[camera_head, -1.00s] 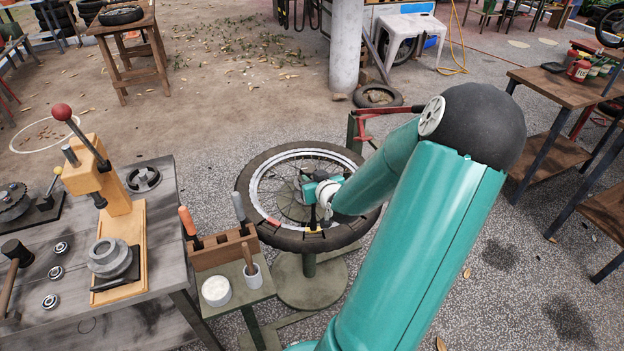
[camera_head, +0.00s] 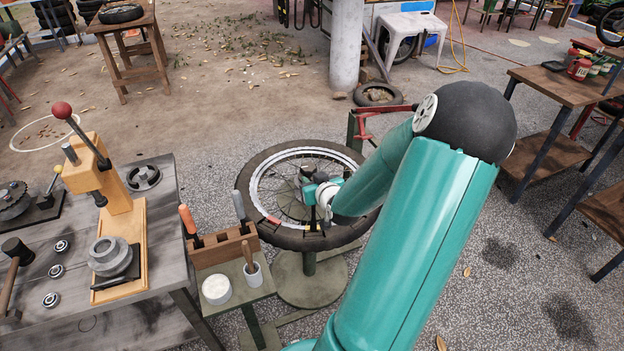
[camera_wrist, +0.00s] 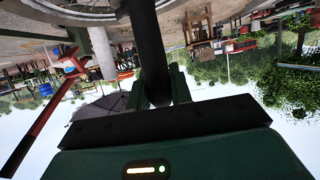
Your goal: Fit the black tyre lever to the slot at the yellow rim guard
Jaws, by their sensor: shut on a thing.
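The black tyre lever (camera_wrist: 148,45) runs up the middle of the wrist view from between my fingers, its upper end cut off by the frame. My gripper (camera_wrist: 158,92) is shut on it. In the head view my gripper (camera_head: 308,192) is over the inside of the spoked wheel, near its hub. The lever cannot be made out there. The wheel's black tyre (camera_head: 245,197) lies flat on a round stand. A small red piece (camera_head: 273,221) sits at the near left rim. I cannot clearly make out the yellow rim guard or its slot; my arm covers the wheel's right side.
A wooden rack (camera_head: 222,249) with an orange-handled tool (camera_head: 187,219) and a grey-handled one stands close left of the wheel. A white tub (camera_head: 216,290) is below it. A workbench with a press (camera_head: 118,200) is farther left.

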